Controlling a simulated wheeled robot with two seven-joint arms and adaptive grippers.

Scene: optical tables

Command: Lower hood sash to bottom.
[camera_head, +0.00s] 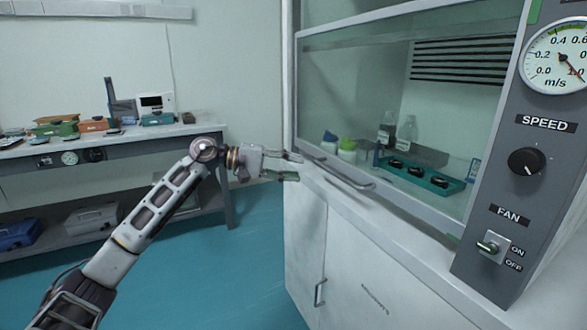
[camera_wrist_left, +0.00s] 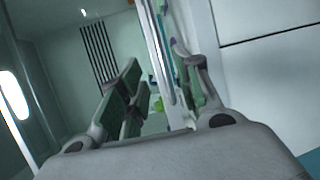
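The fume hood's glass sash (camera_head: 345,85) sits low. Its bottom rail runs close above the pale front sill (camera_head: 330,190), and I cannot tell whether a small gap is left. A grey bar handle (camera_head: 345,179) sticks out from the rail. My left gripper (camera_head: 298,167) is at the hood's left front corner, left of the handle, with its fingers apart. In the left wrist view the open fingers (camera_wrist_left: 165,75) stand on either side of a pale upright-looking edge (camera_wrist_left: 160,45); contact cannot be told. My right gripper is not in view.
Inside the hood are a green tray (camera_head: 425,180) with dark items, bottles (camera_head: 387,130) and small cups (camera_head: 347,147). A panel (camera_head: 490,200) with gauge, knob and fan switch is at right. A side bench (camera_head: 110,135) stands at left; floor between is clear.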

